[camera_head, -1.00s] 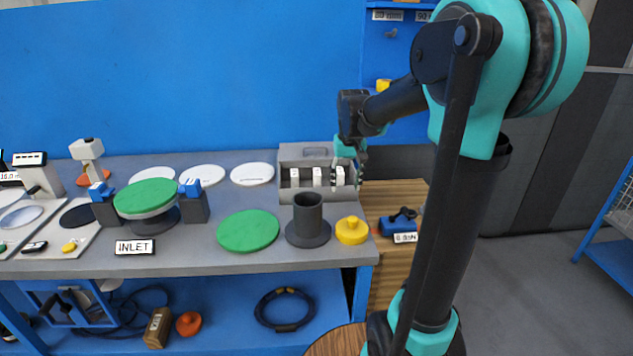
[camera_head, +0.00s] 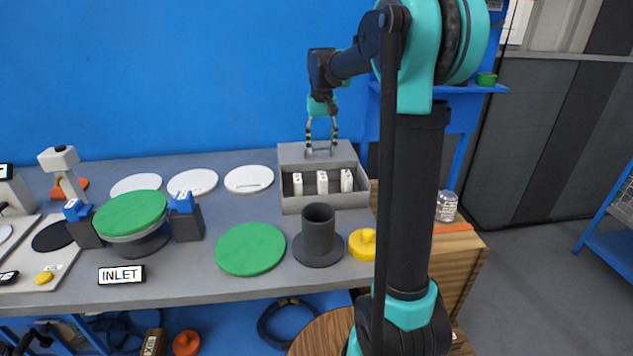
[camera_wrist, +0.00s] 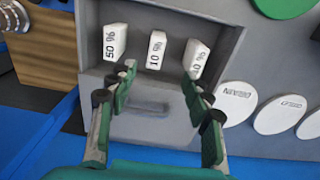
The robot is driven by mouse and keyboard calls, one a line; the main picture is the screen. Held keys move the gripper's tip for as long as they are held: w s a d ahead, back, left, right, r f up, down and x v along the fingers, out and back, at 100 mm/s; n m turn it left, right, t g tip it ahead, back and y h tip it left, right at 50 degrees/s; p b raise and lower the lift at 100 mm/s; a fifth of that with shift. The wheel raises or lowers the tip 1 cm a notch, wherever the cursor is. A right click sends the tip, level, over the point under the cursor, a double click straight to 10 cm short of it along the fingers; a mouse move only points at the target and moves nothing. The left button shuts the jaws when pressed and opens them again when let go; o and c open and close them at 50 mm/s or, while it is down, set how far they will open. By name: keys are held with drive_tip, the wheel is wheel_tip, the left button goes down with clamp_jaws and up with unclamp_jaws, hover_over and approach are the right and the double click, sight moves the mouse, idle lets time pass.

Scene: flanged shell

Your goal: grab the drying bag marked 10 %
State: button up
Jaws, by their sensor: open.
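Three white bags stand in a row in a grey open box (camera_head: 285,203) on the bench. The bag marked 10 % (camera_wrist: 156,50) is the middle one in the wrist view, and the middle one in the head view (camera_head: 322,182). The bag marked 50 % (camera_wrist: 115,41) is beside it at left in the wrist view. The other bag (camera_wrist: 196,57) is at right, its first digit unclear. My gripper (camera_head: 320,150) is open and empty, pointing down over the box's back part. In the wrist view its fingertips (camera_wrist: 159,76) are apart, just below the 10 % bag, not around it.
A dark flanged tube (camera_head: 318,232), a yellow knobbed part (camera_head: 362,244) and a green disc (camera_head: 250,249) lie in front of the box. White discs (camera_head: 249,179) lie to its left. The blue wall (camera_head: 180,70) rises behind the bench. A wooden cabinet (camera_head: 462,262) stands at right.

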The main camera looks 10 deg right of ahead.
sight(321, 177)
drive_tip(key=f, duration=1.2)
drive_tip(key=shift+w, duration=0.2)
drive_tip(key=shift+w+d+f, duration=0.1)
drive_tip(key=shift+d+f, duration=0.05)
drive_tip(key=shift+f, duration=1.25)
drive_tip(key=shift+w+d+f, duration=0.1)
drive_tip(key=shift+d+f, duration=0.05)
drive_tip(key=shift+f, duration=1.2)
drive_tip(key=shift+c, duration=0.6)
clamp_jaws()
